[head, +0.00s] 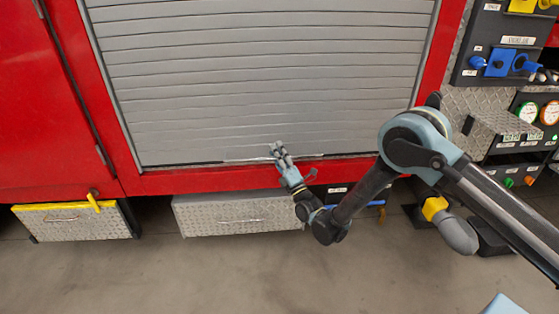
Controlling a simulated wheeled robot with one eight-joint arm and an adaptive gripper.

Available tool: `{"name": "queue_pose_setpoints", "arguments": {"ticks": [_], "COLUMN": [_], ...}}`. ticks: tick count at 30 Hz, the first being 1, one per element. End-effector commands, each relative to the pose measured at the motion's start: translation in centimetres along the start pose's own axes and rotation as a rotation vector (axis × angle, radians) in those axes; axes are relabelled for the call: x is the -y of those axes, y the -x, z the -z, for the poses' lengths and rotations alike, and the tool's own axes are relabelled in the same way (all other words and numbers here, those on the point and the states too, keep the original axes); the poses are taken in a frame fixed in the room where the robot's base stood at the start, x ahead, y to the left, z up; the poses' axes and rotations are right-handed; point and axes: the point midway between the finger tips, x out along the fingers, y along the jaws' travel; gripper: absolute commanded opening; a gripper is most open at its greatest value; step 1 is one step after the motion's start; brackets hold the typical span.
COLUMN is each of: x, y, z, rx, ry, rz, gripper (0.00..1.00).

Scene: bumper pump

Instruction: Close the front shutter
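The front shutter (250,80) is a grey slatted roller door in a red frame. Its slats fill the opening down to the bottom edge, where a lighter strip lies beside my gripper. My gripper (277,150) is at the lower middle of the shutter, close to its bottom edge, with its fingers pointing up at the slats. Whether it touches the shutter cannot be told. The fingers look near each other, but they are too small to show whether they are open or shut.
Below the frame are a diamond-plate drawer with a yellow edge (75,222) and a plain diamond-plate box (235,214). At right, a panel (505,45) carries blue and yellow fittings, with gauges (549,113) below it. The grey floor (180,275) in front is clear.

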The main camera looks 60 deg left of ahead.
Motion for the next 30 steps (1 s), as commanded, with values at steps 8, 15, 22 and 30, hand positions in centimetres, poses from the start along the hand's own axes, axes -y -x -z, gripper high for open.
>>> {"name": "queue_pose_setpoints", "arguments": {"ticks": [8,15,22,30], "x": [-3.3,-4.4,-4.5,-5.0], "y": [-2.0,-2.6,-2.7,-2.2], "z": [-1.1,-1.5,-1.5,-0.6], "rx": [0.002,0.002,0.003,-0.005], "ry": [0.0,0.0,0.0,0.01], "rz": [-0.002,-0.001,-0.002,-0.004], "gripper": [0.35,0.35,0.35,0.35]}}
